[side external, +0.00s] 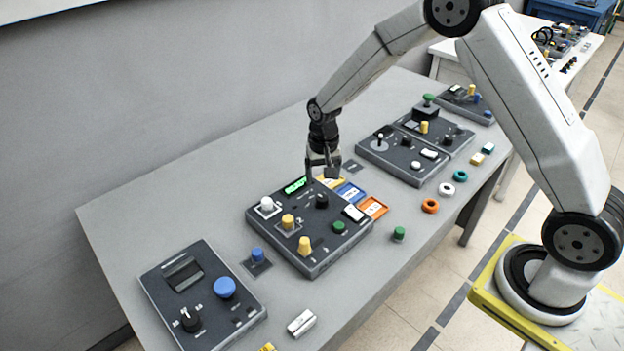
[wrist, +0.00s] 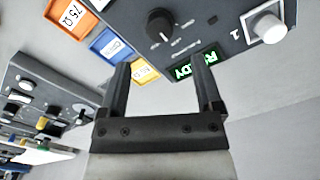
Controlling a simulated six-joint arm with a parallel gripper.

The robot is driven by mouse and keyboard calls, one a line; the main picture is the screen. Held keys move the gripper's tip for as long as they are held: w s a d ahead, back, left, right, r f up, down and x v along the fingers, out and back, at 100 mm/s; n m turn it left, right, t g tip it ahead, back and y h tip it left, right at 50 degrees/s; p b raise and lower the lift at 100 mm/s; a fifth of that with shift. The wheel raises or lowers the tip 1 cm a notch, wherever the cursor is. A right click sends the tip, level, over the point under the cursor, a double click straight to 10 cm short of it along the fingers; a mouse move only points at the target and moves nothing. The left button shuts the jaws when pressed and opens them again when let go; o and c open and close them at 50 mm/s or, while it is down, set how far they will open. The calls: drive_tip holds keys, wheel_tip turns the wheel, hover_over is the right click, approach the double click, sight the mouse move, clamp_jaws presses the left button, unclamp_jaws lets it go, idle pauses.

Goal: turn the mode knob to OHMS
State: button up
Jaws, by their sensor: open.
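My gripper (side external: 323,168) is open and empty above the back edge of the middle control panel (side external: 276,238). In the wrist view its two fingers (wrist: 162,68) stand apart, with the lit green READY display (wrist: 196,66) by the right fingertip. A black knob (side external: 321,201) with a white pointer line sits on this panel. It shows in the wrist view (wrist: 159,27), beyond the fingertips and apart from them. A second black pointer knob (side external: 190,319) is on the near-left panel, which has a dark screen (side external: 184,271). The labels around both knobs are too small to read, so I cannot tell which is the mode knob.
The middle panel also carries a white knob (side external: 267,206), yellow knobs (side external: 305,245) and a green button (side external: 339,227). Coloured cards (side external: 351,193) lie beside it. More panels (side external: 401,156) stand farther back. Coloured rings (side external: 430,206) lie along the table edge. The table's left back area is bare.

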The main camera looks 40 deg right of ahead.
sight(322, 197)
drive_tip(key=shift+f, duration=3.7)
clamp_jaws()
